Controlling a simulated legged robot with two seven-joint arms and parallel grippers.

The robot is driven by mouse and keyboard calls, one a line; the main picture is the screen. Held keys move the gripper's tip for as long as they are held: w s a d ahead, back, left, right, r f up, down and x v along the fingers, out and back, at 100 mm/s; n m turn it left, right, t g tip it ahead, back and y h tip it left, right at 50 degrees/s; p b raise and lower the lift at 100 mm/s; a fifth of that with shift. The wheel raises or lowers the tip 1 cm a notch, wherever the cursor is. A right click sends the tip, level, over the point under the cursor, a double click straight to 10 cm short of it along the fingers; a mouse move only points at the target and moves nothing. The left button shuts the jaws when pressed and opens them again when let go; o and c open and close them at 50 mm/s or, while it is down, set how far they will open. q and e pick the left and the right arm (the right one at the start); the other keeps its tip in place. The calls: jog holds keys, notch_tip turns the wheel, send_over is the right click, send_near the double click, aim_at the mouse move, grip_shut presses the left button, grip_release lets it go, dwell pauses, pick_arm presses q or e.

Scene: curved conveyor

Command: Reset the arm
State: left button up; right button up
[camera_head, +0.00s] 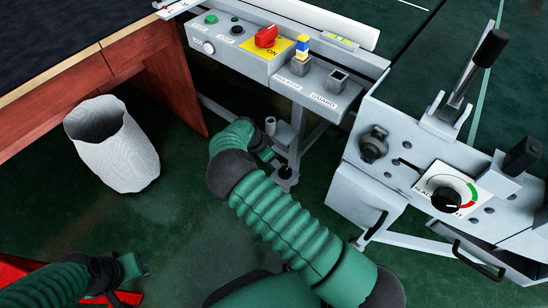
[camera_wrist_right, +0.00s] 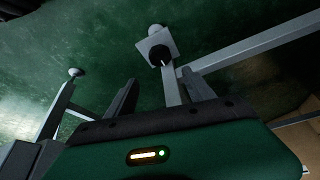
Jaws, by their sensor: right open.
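My right arm reaches in from the bottom of the head view, and its gripper (camera_head: 268,153) is near the conveyor's support legs, partly hidden behind my wrist. In the right wrist view the right gripper (camera_wrist_right: 161,90) is open, with its two fingers apart and nothing between them. A grey leg with a square foot plate (camera_wrist_right: 157,45) shows beyond the fingers, over green floor. My left gripper (camera_head: 138,266) is low at the left of the head view, small and dark, above the floor; its fingers are not clear.
A control box with a red switch (camera_head: 266,36) and a yellow-and-blue block (camera_head: 302,46) stands above the right gripper. A grey machine with a dial (camera_head: 446,200) is at the right. A white bin (camera_head: 115,150) stands beside a wooden desk (camera_head: 120,45). Open floor lies between.

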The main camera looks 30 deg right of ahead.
dwell(0.4)
jog(key=s+a+r+n+t+y+p, duration=0.1)
jog(key=s+a+r+n+p, duration=0.15)
jog(key=s+r+n, duration=0.4)
jog(key=s+a+r+n+y+p, duration=0.15)
jog(key=s+a+r+n, duration=0.25)
jog(key=s+r, duration=0.5)
jog(key=s+a+r+n+t+y+p, duration=0.1)
jog(key=s+a+r+n+y, duration=0.15)
jog(key=s+r+n, duration=0.55)
notch_tip(320, 180, up, 36)
jog(key=m+p, duration=0.2)
jog(key=p, duration=3.5)
jog(key=shift+s+a+r+h+p, duration=0.2)
jog(key=shift+s+a+h+p, duration=0.1)
jog(key=shift+a+p, duration=0.1)
jog(key=shift+o, duration=0.2)
